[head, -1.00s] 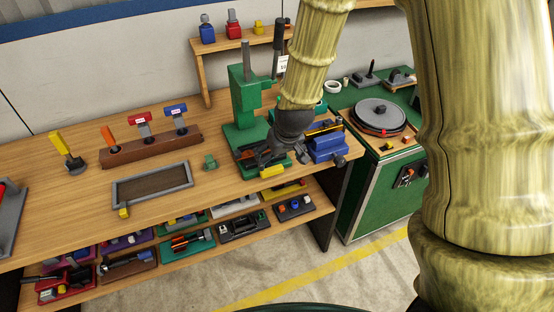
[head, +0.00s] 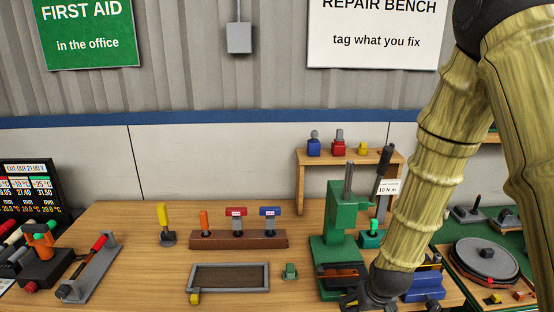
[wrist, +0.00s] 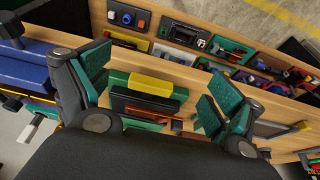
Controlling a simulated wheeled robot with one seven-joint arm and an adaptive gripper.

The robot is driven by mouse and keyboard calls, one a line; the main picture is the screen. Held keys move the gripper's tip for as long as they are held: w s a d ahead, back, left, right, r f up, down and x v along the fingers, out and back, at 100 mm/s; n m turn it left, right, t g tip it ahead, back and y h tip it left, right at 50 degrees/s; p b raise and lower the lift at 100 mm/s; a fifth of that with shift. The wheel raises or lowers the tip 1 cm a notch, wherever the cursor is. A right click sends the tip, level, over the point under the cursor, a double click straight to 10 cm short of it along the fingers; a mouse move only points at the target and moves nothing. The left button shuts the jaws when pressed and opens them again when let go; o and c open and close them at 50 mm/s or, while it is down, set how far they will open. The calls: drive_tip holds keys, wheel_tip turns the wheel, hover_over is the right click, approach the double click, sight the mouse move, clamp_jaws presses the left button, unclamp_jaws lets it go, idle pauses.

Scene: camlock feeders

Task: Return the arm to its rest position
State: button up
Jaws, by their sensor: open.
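My arm (head: 425,170) reaches down from the upper right in the head view, with bent, pale yellow-brown links. My gripper (head: 355,299) is at the bottom edge there, in front of the green press (head: 339,215), and is partly cut off. In the wrist view my gripper (wrist: 150,88) is open, its two green-padded fingers wide apart. A yellow block (wrist: 151,85) shows between the fingers, over the wooden bench. I see no finger touching it. Nothing is held.
The blue vise (head: 425,285) is close right of my gripper. A round grey turntable (head: 486,258) stands farther right. Left are a grey-rimmed tray (head: 228,266) and a brown rack (head: 238,240) of tools. A small wooden shelf (head: 350,156) stands behind the press.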

drive_tip(key=s+a+f+g+b, duration=0.2)
drive_tip(key=s+f+b, duration=0.4)
drive_tip(key=s+f, duration=2.3)
wheel_tip(320, 180, down, 3)
drive_tip(key=shift+s+a+r+g, duration=0.15)
drive_tip(key=shift+s+g, duration=0.25)
drive_tip(key=shift+g, duration=0.5)
